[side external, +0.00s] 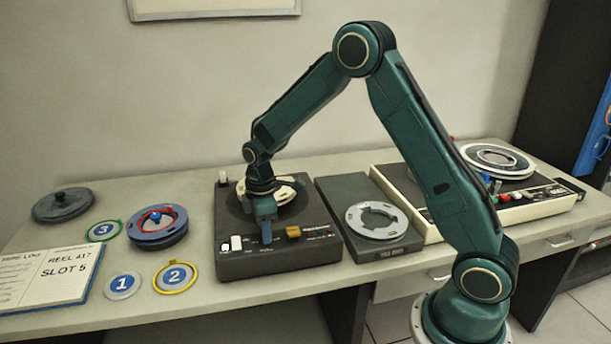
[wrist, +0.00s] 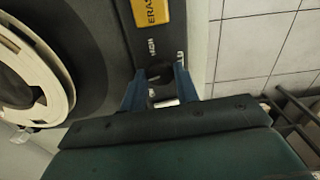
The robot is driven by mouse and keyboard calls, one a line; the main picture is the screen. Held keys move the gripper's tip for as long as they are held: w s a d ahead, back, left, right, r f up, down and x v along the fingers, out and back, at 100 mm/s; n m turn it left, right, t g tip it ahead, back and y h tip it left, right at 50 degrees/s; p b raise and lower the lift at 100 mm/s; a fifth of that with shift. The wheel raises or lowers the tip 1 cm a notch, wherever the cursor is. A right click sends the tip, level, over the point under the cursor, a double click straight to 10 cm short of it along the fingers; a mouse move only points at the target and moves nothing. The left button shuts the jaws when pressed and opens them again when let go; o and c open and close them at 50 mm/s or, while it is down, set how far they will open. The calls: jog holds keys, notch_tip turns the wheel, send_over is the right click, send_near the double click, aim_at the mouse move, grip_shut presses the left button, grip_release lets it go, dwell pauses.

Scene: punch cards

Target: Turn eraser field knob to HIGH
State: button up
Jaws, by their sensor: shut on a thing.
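The eraser is a dark box (side external: 285,262) near the table's front edge, with a white reel on top; the reel also shows in the wrist view (wrist: 62,95). Its yellow erase button (side external: 293,232) is right of my gripper (side external: 266,236). In the wrist view, the blue fingers of my gripper (wrist: 160,82) stand on both sides of the small dark field knob (wrist: 161,90) and are shut on it. HIGH lettering (wrist: 152,47) is printed beside the knob. The knob's exact pointer setting is unclear; in the side view the fingers hide the knob.
A white switch (side external: 236,243) is left of my gripper on the panel. A dark stand with a ring-shaped reel (side external: 378,220) and a cream tape machine (side external: 510,210) are to the right. Numbered discs, a blue reel (side external: 157,226) and a log sheet (side external: 45,275) lie left.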

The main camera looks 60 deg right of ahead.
jog(key=m, duration=0.4)
jog(key=shift+m, duration=0.3)
jog(key=m, duration=0.3)
jog(key=shift+m, duration=0.3)
jog(key=o, duration=1)
jog(key=shift+c, duration=0.2)
jog(key=shift+r, duration=0.1)
notch_tip(320, 180, up, 14)
